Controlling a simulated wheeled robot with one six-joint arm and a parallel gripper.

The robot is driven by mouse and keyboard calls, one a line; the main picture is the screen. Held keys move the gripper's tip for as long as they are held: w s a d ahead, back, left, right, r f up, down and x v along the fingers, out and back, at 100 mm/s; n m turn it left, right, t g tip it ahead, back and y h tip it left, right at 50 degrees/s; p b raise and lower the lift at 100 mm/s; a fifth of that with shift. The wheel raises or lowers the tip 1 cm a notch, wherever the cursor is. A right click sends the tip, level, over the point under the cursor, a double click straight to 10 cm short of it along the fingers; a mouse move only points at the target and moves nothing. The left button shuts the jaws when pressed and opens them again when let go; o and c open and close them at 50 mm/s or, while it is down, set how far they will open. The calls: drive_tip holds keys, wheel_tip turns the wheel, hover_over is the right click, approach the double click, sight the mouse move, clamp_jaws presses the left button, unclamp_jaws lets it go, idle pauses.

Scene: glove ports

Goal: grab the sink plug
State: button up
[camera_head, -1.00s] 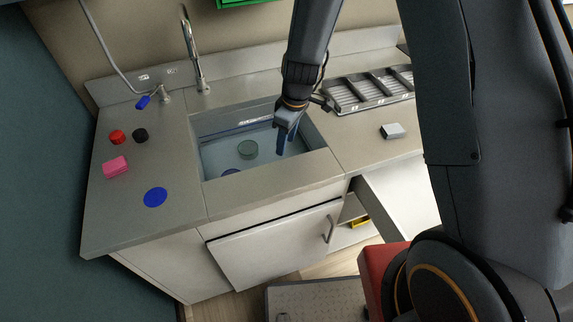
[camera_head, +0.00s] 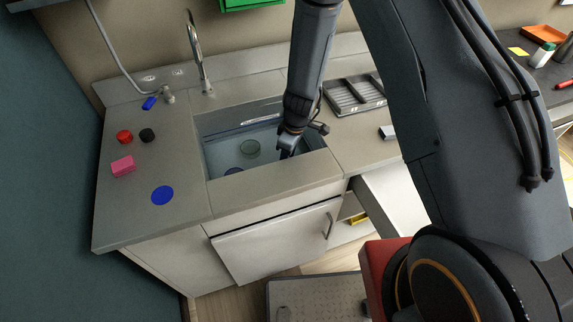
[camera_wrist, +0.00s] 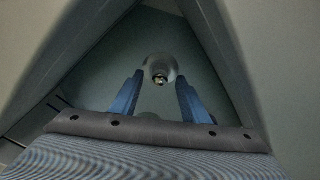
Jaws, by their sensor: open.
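In the wrist view a small round fitting with a shiny knob at its centre, which looks like the sink plug (camera_wrist: 160,75), lies on the sink floor. It shows between and beyond my fingertips, with no contact visible. I cannot pick it out in the head view, where my arm covers part of the basin. My gripper (camera_head: 286,153) reaches down into the right part of the sink (camera_head: 222,178). Its two blue fingers also show in the wrist view (camera_wrist: 160,92), spread apart with nothing between them.
The basin walls stand close around my gripper. A faucet (camera_head: 197,55) rises behind. A pink sponge (camera_head: 122,166) and blue disc (camera_head: 162,195) lie on the left counter.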

drive_tip(key=shift+f, duration=0.1)
clamp_jaws()
idle(0.4)
wheel_tip(320, 180, up, 10)
drive_tip(key=b, duration=0.2)
drive_tip(key=shift+b, duration=0.35)
